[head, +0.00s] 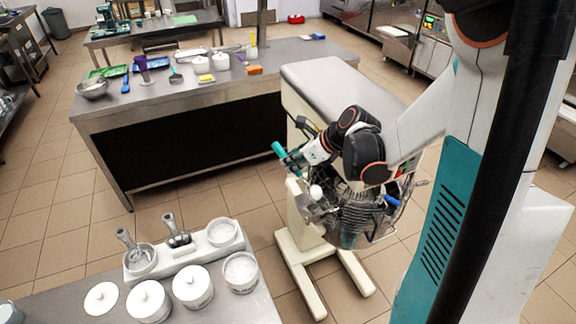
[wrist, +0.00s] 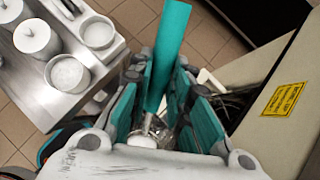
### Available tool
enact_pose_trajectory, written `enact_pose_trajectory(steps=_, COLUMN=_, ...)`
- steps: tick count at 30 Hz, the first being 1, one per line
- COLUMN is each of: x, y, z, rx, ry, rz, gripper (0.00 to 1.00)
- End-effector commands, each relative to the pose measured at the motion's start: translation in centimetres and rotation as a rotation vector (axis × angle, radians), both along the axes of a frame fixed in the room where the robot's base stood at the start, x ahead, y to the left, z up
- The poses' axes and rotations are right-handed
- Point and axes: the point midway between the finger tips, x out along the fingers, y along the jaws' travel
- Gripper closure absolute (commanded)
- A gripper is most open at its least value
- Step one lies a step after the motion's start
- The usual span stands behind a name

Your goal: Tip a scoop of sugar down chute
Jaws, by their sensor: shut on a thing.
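My gripper (head: 296,163) is shut on the teal handle of a scoop (head: 279,149). In the wrist view the scoop's handle (wrist: 168,50) stands between the finger pads, with its metal neck running down toward a white mass that looks like sugar (wrist: 142,139). In the head view that white mass (head: 316,192) shows just beyond my gripper, close to the grey metal chute (head: 313,209) on the front of the batch freezer (head: 345,85). I cannot tell whether scoop and chute touch. The scoop's bowl is mostly hidden.
The freezer's wire guard (head: 378,228) is beside the chute. A long steel table (head: 205,110) stands behind; tiled floor lies between.

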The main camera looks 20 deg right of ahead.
Motion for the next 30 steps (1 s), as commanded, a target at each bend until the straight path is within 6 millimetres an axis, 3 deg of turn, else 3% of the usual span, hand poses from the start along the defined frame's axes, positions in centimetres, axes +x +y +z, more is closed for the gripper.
enact_pose_trajectory(steps=12, x=-2.4, y=-1.7, z=1.2, rx=0.153, ry=-0.239, rz=-0.005, gripper=1.00)
enact_pose_trajectory(steps=30, x=-4.7, y=-3.1, z=2.3, rx=0.287, ry=-0.450, rz=-0.001, gripper=1.00)
